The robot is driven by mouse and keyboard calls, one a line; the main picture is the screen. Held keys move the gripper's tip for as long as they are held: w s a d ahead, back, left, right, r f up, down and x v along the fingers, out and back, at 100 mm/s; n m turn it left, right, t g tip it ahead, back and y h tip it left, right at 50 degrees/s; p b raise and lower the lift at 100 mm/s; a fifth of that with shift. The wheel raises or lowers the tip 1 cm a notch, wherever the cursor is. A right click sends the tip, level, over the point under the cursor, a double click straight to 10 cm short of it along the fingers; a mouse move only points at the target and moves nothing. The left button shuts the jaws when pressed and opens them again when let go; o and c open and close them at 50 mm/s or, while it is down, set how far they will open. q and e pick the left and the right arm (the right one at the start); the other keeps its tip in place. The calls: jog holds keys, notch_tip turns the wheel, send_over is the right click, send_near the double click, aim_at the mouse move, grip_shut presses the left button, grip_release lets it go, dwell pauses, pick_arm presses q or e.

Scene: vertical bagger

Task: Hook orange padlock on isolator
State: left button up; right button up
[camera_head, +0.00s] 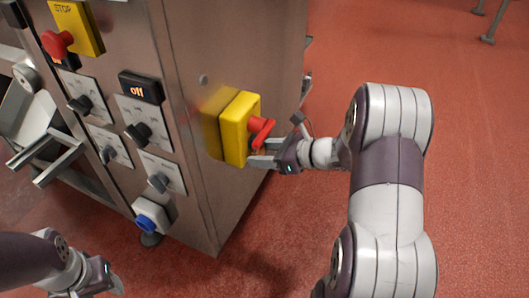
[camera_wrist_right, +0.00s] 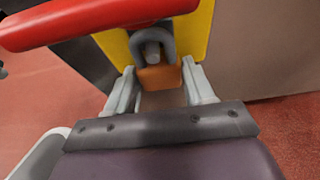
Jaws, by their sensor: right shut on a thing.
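The isolator is a yellow box (camera_head: 236,128) with a red handle (camera_head: 262,131) on the side of the steel cabinet. In the right wrist view its yellow face (camera_wrist_right: 197,40) and red handle (camera_wrist_right: 80,18) are close in front. My right gripper (camera_wrist_right: 162,85) is shut on the orange padlock (camera_wrist_right: 160,76), just below the red handle. The padlock's grey shackle (camera_wrist_right: 153,42) points up against the yellow face; I cannot tell if it passes through a hole. In the head view my right gripper (camera_head: 262,155) is at the isolator's lower edge and hides the padlock. My left gripper (camera_head: 115,286) is at the bottom left, its fingers partly visible.
Metal bars (camera_head: 45,155) stick out at the left. Red floor (camera_head: 300,240) is open to the right.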

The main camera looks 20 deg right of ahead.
jog(key=shift+f+b, duration=0.3)
jog(key=shift+b, duration=0.1)
dwell(0.5)
jog(key=o, duration=1)
jog(key=shift+r, duration=0.1)
jog(key=shift+c, duration=0.8)
jog(key=shift+r, duration=0.1)
jog(key=shift+o, duration=1.3)
jog(key=shift+d, duration=0.15)
jog(key=p+v, duration=0.1)
jog(key=v, duration=0.5)
jog(key=shift+s+p, duration=0.35)
